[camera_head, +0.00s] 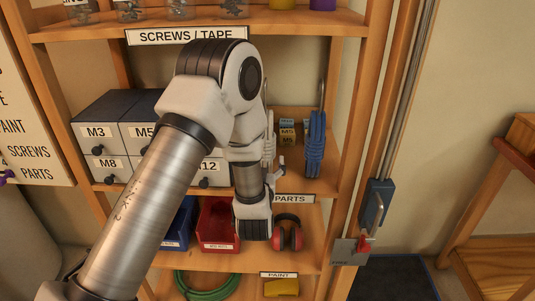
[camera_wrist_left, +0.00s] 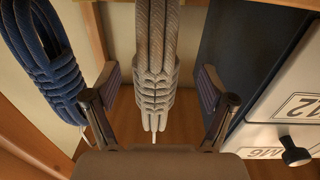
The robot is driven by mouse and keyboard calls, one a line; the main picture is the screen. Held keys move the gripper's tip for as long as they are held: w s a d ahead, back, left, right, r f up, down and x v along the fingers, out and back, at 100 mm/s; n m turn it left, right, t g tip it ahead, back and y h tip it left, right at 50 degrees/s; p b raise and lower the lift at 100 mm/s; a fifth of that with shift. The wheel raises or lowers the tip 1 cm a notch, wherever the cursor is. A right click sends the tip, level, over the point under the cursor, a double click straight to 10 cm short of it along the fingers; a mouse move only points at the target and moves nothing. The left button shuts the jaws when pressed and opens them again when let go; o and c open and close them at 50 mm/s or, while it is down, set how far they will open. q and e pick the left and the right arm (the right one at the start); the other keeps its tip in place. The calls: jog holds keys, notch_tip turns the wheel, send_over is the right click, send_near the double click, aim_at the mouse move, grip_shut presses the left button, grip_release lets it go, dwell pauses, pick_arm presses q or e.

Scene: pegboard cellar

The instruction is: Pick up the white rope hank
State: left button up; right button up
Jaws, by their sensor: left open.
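The white rope hank (camera_wrist_left: 155,60) hangs in the middle of the left wrist view, with wraps around its lower part. In the head view only a strip of the hank (camera_head: 269,137) shows beside my left arm; the rest is hidden behind it. My left gripper (camera_wrist_left: 158,85) is open, with one finger on each side of the hank and visible gaps between fingers and rope. In the head view the gripper (camera_head: 274,168) is largely hidden by its own wrist. My right gripper is not in view.
A blue rope hank (camera_head: 316,145) hangs to the right of the white one. Labelled drawers (camera_head: 100,135) stand to the left. The wooden shelf post (camera_head: 355,130) is at the right. Red earmuffs (camera_head: 287,234) and a red bin (camera_head: 218,225) sit on the shelf below.

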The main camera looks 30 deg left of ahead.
pick_arm(q)
jog(key=x, duration=0.2)
jog(key=p+x, duration=0.1)
jog(key=x, duration=0.2)
jog(key=shift+w+d+r, duration=0.1)
jog(key=shift+w+d, duration=0.05)
jog(key=shift+w, duration=0.2)
jog(key=c, duration=1.5)
jog(key=shift+o, duration=0.2)
